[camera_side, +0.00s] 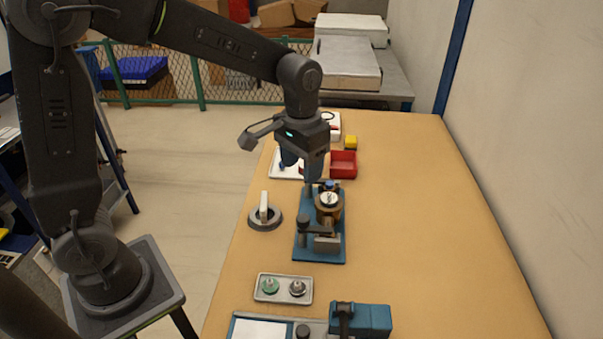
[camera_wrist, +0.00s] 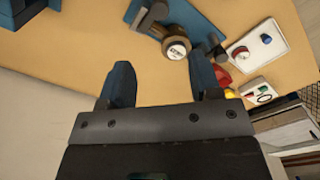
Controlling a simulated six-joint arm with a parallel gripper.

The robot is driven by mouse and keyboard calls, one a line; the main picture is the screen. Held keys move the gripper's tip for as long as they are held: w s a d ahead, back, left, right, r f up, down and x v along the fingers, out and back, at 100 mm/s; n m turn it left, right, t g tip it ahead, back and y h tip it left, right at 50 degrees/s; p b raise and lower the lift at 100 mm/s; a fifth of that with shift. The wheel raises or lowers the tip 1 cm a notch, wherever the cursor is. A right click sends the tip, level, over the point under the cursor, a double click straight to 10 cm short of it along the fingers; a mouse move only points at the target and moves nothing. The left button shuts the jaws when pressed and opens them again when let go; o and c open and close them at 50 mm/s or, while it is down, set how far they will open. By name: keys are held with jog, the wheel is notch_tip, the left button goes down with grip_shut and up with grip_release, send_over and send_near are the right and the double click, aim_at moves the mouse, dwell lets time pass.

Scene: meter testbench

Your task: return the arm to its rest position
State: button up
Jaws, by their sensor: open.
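My gripper (camera_side: 302,168) is above the wooden table (camera_side: 420,210), near the far end of a blue fixture (camera_side: 334,252). The fixture carries a brass-coloured round part with a pale face (camera_side: 328,199). In the wrist view my gripper (camera_wrist: 165,82) shows two dark blue fingers spread wide apart with nothing between them. The round part (camera_wrist: 176,48) lies beyond the fingertips there, apart from them. In the side view the fingertips are partly hidden, so their exact height over the fixture cannot be told.
A small tray (camera_side: 283,299) with two round parts and a blue device (camera_side: 372,320) are nearer. The table's right side is clear.

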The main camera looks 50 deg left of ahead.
jog(key=s+a+r+t, duration=0.1)
jog(key=s+r+t, duration=0.1)
jog(key=s, duration=0.6)
jog(key=s+a+r+t, duration=0.1)
jog(key=s+r+t, duration=0.2)
jog(key=s, duration=0.6)
jog(key=shift+a+r, duration=0.25)
jog(key=shift+r, duration=0.7)
